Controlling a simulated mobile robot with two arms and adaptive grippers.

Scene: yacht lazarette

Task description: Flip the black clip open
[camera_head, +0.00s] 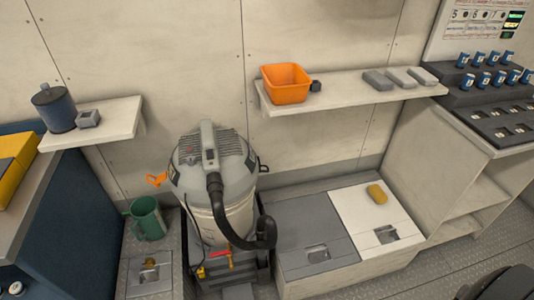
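A grey canister vacuum (212,175) stands upright in a dark base below the wall, between the two shelves. A small black clip (264,168) sits on the right side of its body, just under the grey lid. It is small here, and I cannot tell for certain whether it is shut. An orange clip (156,180) sticks outward on the vacuum's left side. A black hose (216,205) curves down the vacuum's front to the right. Neither of my grippers can be made out in this view.
An orange bin (285,84) stands on the right shelf (340,92), above and right of the vacuum. A green mug (147,218) stands close left. A low bench (312,238) with a yellow sponge (377,193) lies right. A dark rounded shape fills the bottom right corner.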

